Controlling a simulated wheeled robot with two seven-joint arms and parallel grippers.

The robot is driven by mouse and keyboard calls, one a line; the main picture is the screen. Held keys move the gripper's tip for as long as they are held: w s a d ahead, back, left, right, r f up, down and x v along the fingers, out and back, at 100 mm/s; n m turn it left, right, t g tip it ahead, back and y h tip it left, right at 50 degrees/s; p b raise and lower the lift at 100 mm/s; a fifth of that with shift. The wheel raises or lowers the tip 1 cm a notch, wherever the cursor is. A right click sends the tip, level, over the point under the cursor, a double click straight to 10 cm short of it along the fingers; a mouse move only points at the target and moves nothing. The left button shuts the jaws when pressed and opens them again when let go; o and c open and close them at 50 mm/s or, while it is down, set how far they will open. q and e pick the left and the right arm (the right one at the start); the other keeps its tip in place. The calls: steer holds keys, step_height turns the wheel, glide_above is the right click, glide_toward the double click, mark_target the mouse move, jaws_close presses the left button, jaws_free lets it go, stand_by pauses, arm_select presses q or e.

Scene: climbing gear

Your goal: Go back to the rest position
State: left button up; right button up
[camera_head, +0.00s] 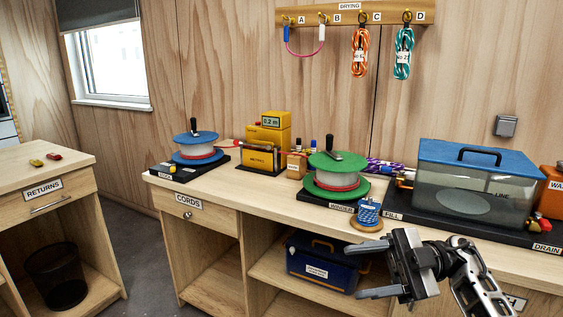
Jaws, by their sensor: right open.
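My right gripper (374,270) is in the lower right of the head view, in front of the workbench edge. Its two grey fingers are spread apart and point left, with nothing between them. Its arm comes in from the right. My left gripper does not show. The wooden workbench (230,190) runs along the wall behind my right gripper. A green spool (340,163) and a small blue device (369,211) on a round wooden base stand on the bench above the gripper, apart from it.
A clear tank with a blue lid (470,155) stands at the right. A blue spool (195,147) and a yellow machine (265,143) stand further left. Coiled ropes hang from the drying rail (350,14). A blue case (322,262) sits on the lower shelf. The returns counter (30,177) is at far left.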

steer(key=w+r+m+t+y, duration=0.3)
steer(key=w+r+t+y, duration=0.1)
steer(key=w+r+t, duration=0.45)
steer(key=w+d+r+m+t+h, duration=0.1)
steer(key=w+d+m+t+h, duration=0.95)
steer(key=t, duration=0.65)
steer(key=w+d+f+m+g+h, duration=0.2)
steer(key=d+f+m+g+h, duration=0.15)
steer(key=f+m+h, duration=0.35)
steer(key=w+d+f+m+g+h, duration=0.2)
steer(key=d+f+m+h, duration=0.3)
steer(key=f+h, duration=0.25)
steer(key=s+a+f+n+g+y, duration=0.1)
steer(key=s+a+f, duration=0.5)
steer(key=s+f, duration=0.25)
steer(key=s+a+f+n+g+y, duration=0.1)
steer(key=s+a+f+g+y, duration=0.1)
steer(key=s+a+f, duration=0.55)
steer(key=s+a+f+g, duration=0.1)
steer(key=s+a+f, duration=0.1)
steer(key=s, duration=0.5)
steer(key=s+a+f+m+g+y, duration=0.1)
steer(key=s+a+f, duration=0.1)
steer(key=s, duration=0.5)
steer(key=s+a+f, duration=0.3)
steer(key=s+f, duration=0.1)
steer(key=s, duration=0.4)
steer(key=shift+g+y, duration=0.4)
